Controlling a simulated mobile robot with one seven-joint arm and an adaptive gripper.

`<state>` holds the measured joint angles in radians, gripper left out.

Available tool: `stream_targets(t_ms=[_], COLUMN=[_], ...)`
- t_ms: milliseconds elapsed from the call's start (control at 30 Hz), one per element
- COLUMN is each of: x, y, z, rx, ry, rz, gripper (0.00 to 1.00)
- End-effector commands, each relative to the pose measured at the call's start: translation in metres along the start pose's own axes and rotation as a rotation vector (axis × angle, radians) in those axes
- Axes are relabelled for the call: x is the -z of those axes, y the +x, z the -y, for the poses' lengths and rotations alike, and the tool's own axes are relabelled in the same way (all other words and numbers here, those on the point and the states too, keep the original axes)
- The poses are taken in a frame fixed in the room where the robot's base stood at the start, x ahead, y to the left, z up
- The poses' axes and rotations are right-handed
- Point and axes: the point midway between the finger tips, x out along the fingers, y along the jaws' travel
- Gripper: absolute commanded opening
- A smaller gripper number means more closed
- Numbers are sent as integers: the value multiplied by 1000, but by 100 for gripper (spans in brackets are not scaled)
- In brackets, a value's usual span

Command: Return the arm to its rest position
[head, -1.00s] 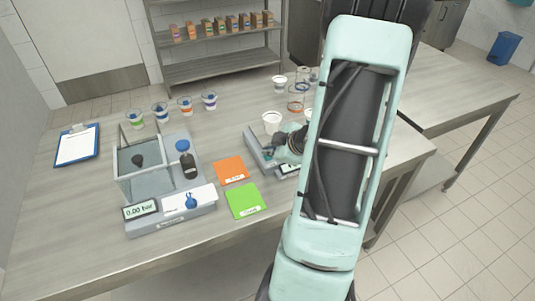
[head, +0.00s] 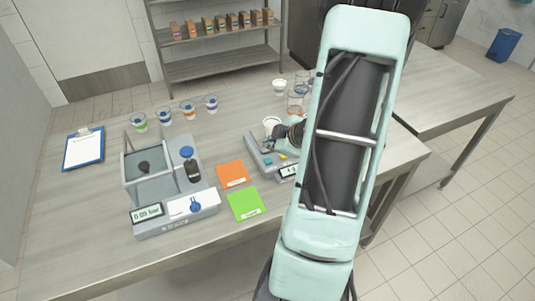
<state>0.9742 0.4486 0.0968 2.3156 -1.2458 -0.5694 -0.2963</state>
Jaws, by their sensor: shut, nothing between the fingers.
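My arm (head: 345,150), pale green with a dark core, rises across the right half of the head view. Its upper end reaches the top edge. My gripper (head: 267,149) shows only in part, small and dark, left of the arm. It is shut with nothing in it, over or beside a grey scale-like device (head: 262,164). The arm hides part of that device. I cannot tell whether the gripper touches it.
A filling machine (head: 170,228) stands on the steel table, beside orange (head: 233,173) and green (head: 246,204) cards. Cups (head: 189,110) stand behind it. A clipboard (head: 84,148) lies left. More cups (head: 279,87) stand near the arm. A second table (head: 455,90) is at right.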

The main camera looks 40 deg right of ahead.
Motion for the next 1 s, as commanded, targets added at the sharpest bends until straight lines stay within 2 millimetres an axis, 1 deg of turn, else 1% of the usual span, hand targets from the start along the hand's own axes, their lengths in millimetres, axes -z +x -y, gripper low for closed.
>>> stream_targets(t_ms=[33,133,700,767,833,1000], x=[6,9,7,2,-7,-44], y=[-7,-12,-10,-8,-3,3], z=[-5,-8,-8,-8,-9,-18], rx=[0,0,0,-2,-8,-67], ry=[0,0,3,15,44,210], rz=[0,0,5,24,70,273], gripper=[0,0,0,0,0,0])
